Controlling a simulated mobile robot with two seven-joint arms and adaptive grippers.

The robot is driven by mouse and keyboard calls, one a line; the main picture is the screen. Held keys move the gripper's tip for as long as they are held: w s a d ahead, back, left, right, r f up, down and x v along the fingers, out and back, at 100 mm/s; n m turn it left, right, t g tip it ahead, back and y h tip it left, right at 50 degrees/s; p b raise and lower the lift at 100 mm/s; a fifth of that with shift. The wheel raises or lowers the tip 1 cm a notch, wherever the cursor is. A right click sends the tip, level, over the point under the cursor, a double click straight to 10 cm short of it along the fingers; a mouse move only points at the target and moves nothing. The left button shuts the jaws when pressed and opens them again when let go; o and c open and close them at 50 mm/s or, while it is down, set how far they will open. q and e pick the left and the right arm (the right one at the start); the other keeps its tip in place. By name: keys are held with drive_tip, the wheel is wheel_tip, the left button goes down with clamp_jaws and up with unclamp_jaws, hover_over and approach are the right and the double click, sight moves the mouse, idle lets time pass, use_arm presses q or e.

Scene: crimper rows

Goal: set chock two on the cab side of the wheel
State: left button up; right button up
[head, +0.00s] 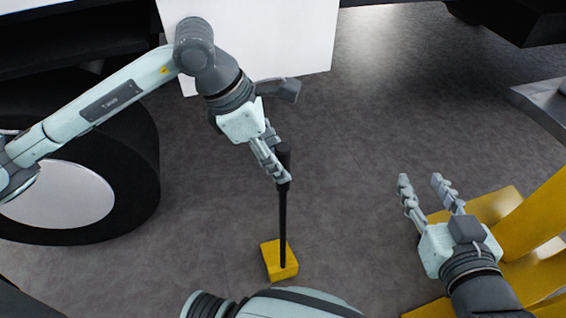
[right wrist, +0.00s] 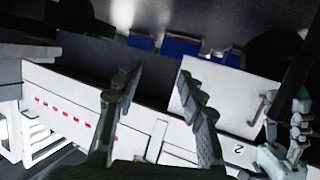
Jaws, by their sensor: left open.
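A yellow chock (head: 280,262) sits on the grey floor at lower centre in the head view, with a black upright handle (head: 283,215) rising from it. No number shows on it. My left gripper (head: 276,165) is open at the top of the handle; I cannot tell whether the handle lies between its fingers. A wheel with a black tyre (head: 138,165) and pale hub stands at the left, apart from the chock. My right gripper (head: 424,184) is open and empty to the right. My left gripper (right wrist: 297,118) also shows in the right wrist view.
A white panel (head: 255,35) hangs at the top of the head view, behind my left arm. Yellow framework (head: 540,215) stands at the right, close to my right gripper. A grey metal edge (head: 545,105) is at far right. The floor between the grippers is clear.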

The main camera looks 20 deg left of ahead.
use_arm(q)
drive_tip(key=v, duration=0.8)
drive_tip(key=shift+r+p, duration=0.25)
drive_tip(key=shift+p, duration=0.1)
use_arm(e)
drive_tip(key=d+f, duration=0.1)
drive_tip(key=s+f+g+h, duration=0.1)
drive_tip(key=d+f+g, duration=0.1)
drive_tip(key=shift+s+d+f, duration=0.15)
drive_tip(key=shift+d+f, duration=0.15)
drive_tip(key=shift+d, duration=0.05)
use_arm(q)
drive_tip(key=shift+o, duration=0.3)
drive_tip(key=shift+a, duration=0.1)
